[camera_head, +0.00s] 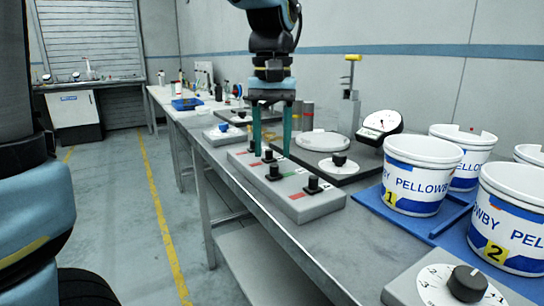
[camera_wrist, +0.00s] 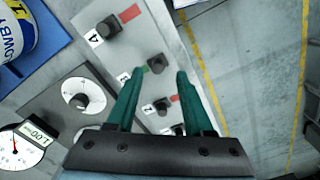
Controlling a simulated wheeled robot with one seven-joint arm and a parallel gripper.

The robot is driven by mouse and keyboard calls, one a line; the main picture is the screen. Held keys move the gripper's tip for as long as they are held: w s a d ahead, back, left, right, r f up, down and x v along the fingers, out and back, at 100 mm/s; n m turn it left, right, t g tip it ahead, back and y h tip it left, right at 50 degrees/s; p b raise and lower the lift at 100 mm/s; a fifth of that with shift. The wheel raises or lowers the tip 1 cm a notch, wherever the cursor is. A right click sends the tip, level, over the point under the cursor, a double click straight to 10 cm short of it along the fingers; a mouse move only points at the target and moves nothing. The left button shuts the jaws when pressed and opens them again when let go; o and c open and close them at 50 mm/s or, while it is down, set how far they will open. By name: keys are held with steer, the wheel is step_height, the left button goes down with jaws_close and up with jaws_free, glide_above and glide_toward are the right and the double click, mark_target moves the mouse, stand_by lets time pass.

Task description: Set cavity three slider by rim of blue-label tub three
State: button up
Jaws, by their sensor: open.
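The grey slider box (camera_head: 300,203) carries several black knobs beside red and green marks. In the wrist view, the cavity three slider knob (camera_wrist: 158,64) sits beside a green mark, between the knob labelled 4 (camera_wrist: 110,27) and the one labelled 2 (camera_wrist: 161,104). My gripper (camera_head: 272,155) is open and points down over the box. In the wrist view its green fingertips (camera_wrist: 161,74) lie either side of knob three; contact cannot be told. White, blue-label tubs stand at right: tub one (camera_head: 417,180), tub two (camera_head: 512,212) and others whose numbers are hidden.
Behind the box are a dial with a black knob (camera_head: 338,166) and a round gauge (camera_head: 383,124). Another dial plate (camera_head: 440,285) stands at the front right. The tubs stand on a blue mat (camera_head: 375,203). Open floor (camera_head: 115,210) lies left of the bench.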

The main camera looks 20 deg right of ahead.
mark_target(272, 165)
step_height(272, 165, up, 7)
steer(key=shift+r, duration=0.15)
stand_by(0.4)
steer(key=w+a+f+n+p, duration=0.1)
steer(key=w+a+f+p, duration=0.25)
steer(key=a, duration=0.25)
steer(key=w+a+f+n+p, duration=0.1)
steer(key=w+a+f+p, duration=0.25)
steer(key=a, duration=0.25)
steer(key=s+a+f+p, duration=0.1)
steer(key=s+a+f, duration=0.1)
steer(key=a, duration=0.4)
steer(key=s+a+f+n+t+p, duration=0.1)
steer(key=s+a+f+p, duration=0.1)
steer(key=a+f, duration=0.3)
steer(key=shift+a+f+t, duration=0.15)
steer(key=shift+a+t, duration=0.15)
steer(key=shift+a, duration=0.55)
